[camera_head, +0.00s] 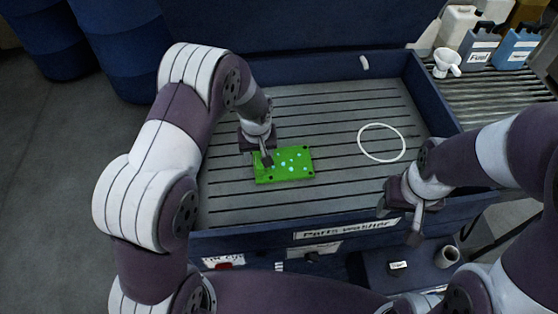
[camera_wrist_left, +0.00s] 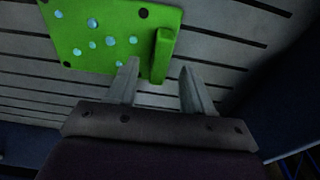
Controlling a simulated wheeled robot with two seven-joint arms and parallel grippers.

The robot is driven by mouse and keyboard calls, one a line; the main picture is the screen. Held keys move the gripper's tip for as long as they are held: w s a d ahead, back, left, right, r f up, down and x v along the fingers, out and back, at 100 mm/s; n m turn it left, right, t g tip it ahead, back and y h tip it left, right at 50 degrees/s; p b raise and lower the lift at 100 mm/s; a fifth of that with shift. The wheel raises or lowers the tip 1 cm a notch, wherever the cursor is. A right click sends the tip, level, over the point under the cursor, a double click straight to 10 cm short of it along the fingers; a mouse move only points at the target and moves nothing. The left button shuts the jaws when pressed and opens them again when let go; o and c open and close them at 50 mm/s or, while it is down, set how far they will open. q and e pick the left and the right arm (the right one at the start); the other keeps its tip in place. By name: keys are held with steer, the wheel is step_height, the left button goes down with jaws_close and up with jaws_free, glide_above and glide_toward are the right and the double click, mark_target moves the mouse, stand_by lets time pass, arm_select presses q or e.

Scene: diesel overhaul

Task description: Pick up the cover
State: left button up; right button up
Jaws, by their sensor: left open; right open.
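The cover (camera_head: 295,168) is a flat bright green plate with corner holes and several light blue drops on it. It lies on the slatted floor of the parts washer (camera_head: 330,205). In the left wrist view the cover (camera_wrist_left: 107,42) shows a raised green block (camera_wrist_left: 161,55) at its edge. My left gripper (camera_head: 260,158) is at the cover's left end, pointing down. In the left wrist view its open fingers (camera_wrist_left: 161,88) are apart on either side of the raised block's line; whether they touch it I cannot tell. My right gripper (camera_head: 402,220) is open and empty above the washer's front right rim.
A white ring (camera_head: 382,143) lies on the slats right of the cover. A small white nozzle (camera_head: 364,62) is at the back wall. Jugs (camera_head: 478,44) and a white bottle (camera_head: 446,62) stand on the rack at right. Blue barrels (camera_head: 118,50) stand at back left.

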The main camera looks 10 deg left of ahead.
mark_target(259, 160)
arm_select(q)
step_height(259, 160, down, 2)
steer(key=shift+f, duration=0.25)
steer(key=shift+w+f, duration=0.2)
steer(key=shift+f, duration=0.15)
steer(key=shift+s+r, duration=0.1)
jaws_close()
